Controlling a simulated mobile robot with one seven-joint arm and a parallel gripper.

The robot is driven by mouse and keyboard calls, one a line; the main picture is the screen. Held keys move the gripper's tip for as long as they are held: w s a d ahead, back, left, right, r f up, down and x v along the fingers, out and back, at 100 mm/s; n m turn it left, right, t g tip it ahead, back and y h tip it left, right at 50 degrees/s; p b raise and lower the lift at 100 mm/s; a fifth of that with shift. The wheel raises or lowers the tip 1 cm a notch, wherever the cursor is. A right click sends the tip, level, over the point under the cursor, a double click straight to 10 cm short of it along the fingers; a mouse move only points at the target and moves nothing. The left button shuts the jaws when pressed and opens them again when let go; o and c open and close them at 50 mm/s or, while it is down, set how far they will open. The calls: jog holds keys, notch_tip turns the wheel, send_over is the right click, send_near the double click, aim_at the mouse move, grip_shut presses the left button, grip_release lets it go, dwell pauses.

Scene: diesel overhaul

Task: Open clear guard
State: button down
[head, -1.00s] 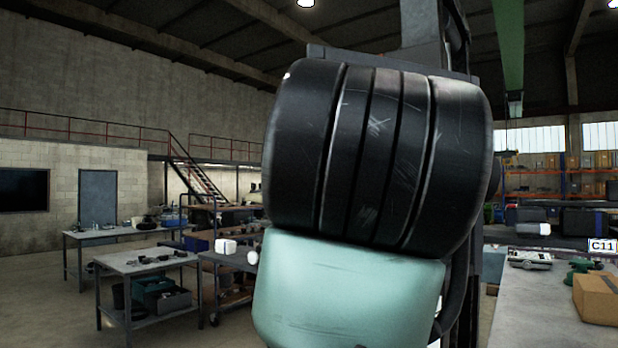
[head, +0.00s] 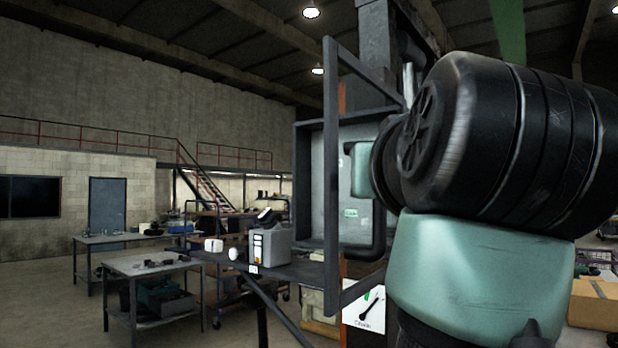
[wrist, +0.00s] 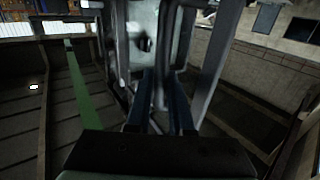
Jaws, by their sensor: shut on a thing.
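The clear guard shows in the head view as a dark rectangular frame (head: 331,170) with a see-through middle. It stands out at an angle from a grey box-like cabinet (head: 303,190), whose light interior is visible. My arm covers the guard's right part. In the wrist view my gripper (wrist: 163,85) has its two bluish fingers close together, shut on part of the guard. Grey uprights (wrist: 212,75) stand just ahead and beside the fingers. The exact hold is dark and hard to make out. The gripper is hidden behind my arm in the head view.
A grey instrument box (head: 270,245) stands on a bench left of the guard. Worktables (head: 150,265) stand farther left, with open floor around them. A cardboard box (head: 594,303) is at the right edge. A card with a tool picture (head: 364,308) hangs below the cabinet.

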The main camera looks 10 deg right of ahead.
jog(key=shift+d+r, duration=0.1)
jog(key=shift+r, duration=0.05)
jog(key=c, duration=1.2)
grip_release()
jog(key=o, duration=0.4)
jog(key=shift+w+d, duration=0.1)
